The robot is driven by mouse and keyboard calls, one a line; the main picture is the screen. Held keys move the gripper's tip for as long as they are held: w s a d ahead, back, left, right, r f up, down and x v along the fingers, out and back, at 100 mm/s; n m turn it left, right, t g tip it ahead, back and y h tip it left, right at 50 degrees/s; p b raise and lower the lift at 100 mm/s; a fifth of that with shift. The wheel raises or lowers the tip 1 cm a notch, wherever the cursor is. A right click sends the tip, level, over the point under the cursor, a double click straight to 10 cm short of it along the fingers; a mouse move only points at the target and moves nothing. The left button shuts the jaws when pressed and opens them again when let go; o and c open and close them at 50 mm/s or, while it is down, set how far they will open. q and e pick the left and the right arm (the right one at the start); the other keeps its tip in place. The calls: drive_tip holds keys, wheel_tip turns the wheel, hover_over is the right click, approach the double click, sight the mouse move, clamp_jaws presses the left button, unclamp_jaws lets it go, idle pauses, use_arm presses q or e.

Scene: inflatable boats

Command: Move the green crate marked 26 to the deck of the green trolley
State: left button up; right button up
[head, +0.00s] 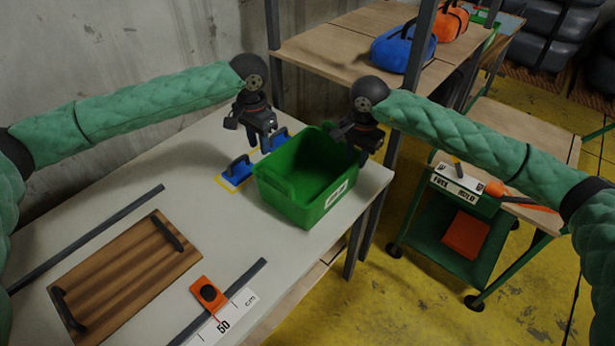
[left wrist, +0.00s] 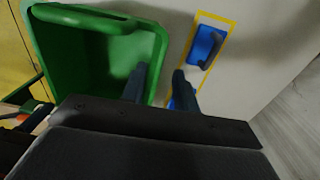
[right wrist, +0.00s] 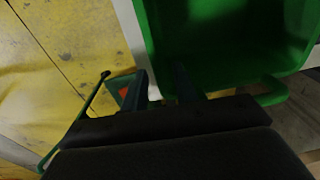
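The green crate (head: 283,200) stands on the grey table near its right edge. A white label (head: 337,195) on its front is too small to read. My left gripper (head: 264,145) is at the crate's far left side. In the left wrist view its fingers (left wrist: 160,84) are apart, one over the crate's inside, one outside the wall. My right gripper (head: 353,148) is at the right side wall. In the right wrist view its fingers (right wrist: 161,82) are also apart, on either side of the wall. A green trolley (head: 425,240) stands on the floor at the right.
Blue tools (head: 238,169) lie beside the crate, and a wooden board (head: 125,275) with dark handles is at the left. An orange pad (head: 209,294) lies in front. Yellow floor (head: 390,305) lies between table and trolley.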

sight(262, 162)
use_arm(q)
drive_tip(key=shift+f, duration=0.1)
use_arm(e)
drive_tip(key=shift+f, duration=0.1)
